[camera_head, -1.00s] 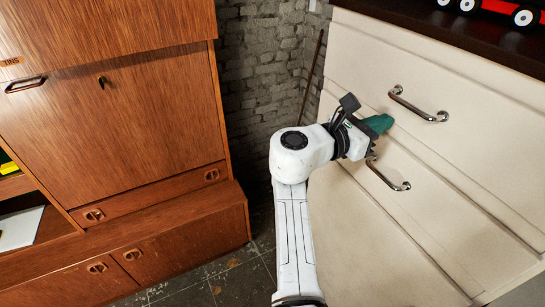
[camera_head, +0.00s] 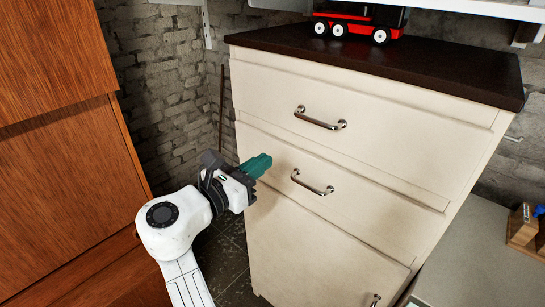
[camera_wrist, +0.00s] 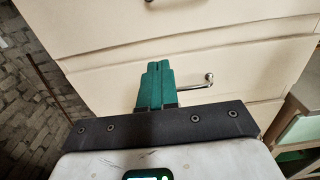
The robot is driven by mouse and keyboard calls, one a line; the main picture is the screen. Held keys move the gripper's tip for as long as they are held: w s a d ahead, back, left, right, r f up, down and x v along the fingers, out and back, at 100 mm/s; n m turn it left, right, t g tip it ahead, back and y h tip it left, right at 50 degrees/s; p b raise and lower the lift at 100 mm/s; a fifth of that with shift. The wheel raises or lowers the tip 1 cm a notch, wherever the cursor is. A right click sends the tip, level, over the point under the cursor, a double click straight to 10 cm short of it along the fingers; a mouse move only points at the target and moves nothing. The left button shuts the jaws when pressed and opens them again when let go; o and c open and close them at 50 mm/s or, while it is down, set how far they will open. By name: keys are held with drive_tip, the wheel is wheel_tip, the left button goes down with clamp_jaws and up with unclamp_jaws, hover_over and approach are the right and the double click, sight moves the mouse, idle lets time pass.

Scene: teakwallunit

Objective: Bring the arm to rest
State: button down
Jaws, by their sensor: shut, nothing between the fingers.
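My gripper (camera_head: 258,165) is at the end of my white arm, in the left-centre of the head view. Its green fingers are together with nothing between them. It points toward the white drawer cabinet (camera_head: 330,235), left of the middle drawer's handle (camera_head: 312,184). In the wrist view the shut fingers (camera_wrist: 157,80) stand in front of the drawer fronts, with a metal handle (camera_wrist: 195,87) beside them on the right. I cannot tell whether the fingertips touch the cabinet. The drawers look closed.
A red and black toy vehicle (camera_head: 358,22) stands on the cabinet's dark top (camera_head: 440,68). A wooden wall unit (camera_head: 65,165) is on the left, with a brick wall (camera_head: 165,90) behind. A grey surface (camera_head: 480,265) with a wooden item (camera_head: 525,228) is at the right.

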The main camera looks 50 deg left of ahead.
drive_tip(key=shift+v, duration=1.4)
drive_tip(key=w+d+f+m+g+h, duration=0.2)
drive_tip(key=w+d+f+m+g, duration=0.15)
drive_tip(key=d+f+m, duration=0.6)
drive_tip(key=w+d+f+m+g+h, duration=0.3)
drive_tip(key=d+f, duration=0.4)
drive_tip(key=d, duration=0.8)
drive_tip(key=w+d+f+m+g+h, duration=0.25)
drive_tip(key=w+d+f+m, duration=0.45)
drive_tip(key=d, duration=0.5)
drive_tip(key=s+d+f+m+g, duration=0.2)
drive_tip(key=s+d+f+m, duration=0.15)
drive_tip(key=d, duration=0.35)
drive_tip(key=s+d+f+m+g+y, duration=0.1)
drive_tip(key=s+d+f+m, duration=0.1)
drive_tip(key=s+d+m, duration=0.3)
drive_tip(key=s+d+f+m+g, duration=0.1)
drive_tip(key=s+d+f+g, duration=0.15)
drive_tip(key=d, duration=0.55)
drive_tip(key=s+d+m+g+y, duration=0.1)
drive_tip(key=s+d+m, duration=0.4)
drive_tip(key=s, duration=0.3)
drive_tip(key=s+d+f+m+g+y, duration=0.1)
drive_tip(key=s+d+m, duration=0.4)
drive_tip(key=s, duration=0.3)
drive_tip(key=shift+s+d, duration=0.3)
drive_tip(key=shift+d, duration=0.05)
